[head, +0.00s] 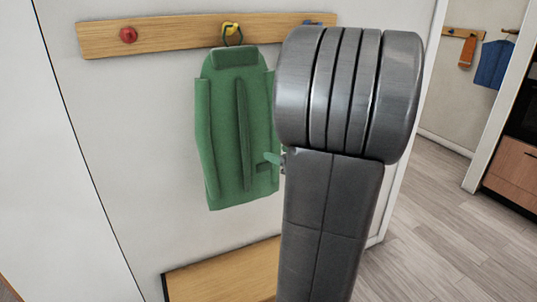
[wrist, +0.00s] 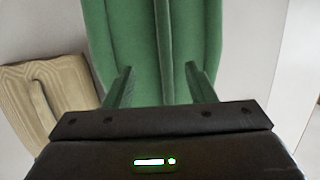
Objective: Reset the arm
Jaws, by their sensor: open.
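My gripper (wrist: 160,82) is open, its two fingers apart with nothing gripped between them, in the wrist view. In the head view my dark grey arm stands in front and hides most of the gripper; only a greenish finger tip shows at the arm's left edge. A green garment (head: 225,125) hangs by a loop from a yellow peg (head: 231,28) on the wall. The garment (wrist: 150,40) also fills the upper middle of the wrist view, beyond the fingers. I cannot tell whether the fingers touch it.
A wooden peg rail (head: 180,34) carries a red peg (head: 128,35) and a blue peg, partly hidden. A wooden bench (head: 220,272) stands below. Through an opening at right, an orange garment (head: 467,52) and a blue garment (head: 493,64) hang. Wooden floor (head: 435,230) there is clear.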

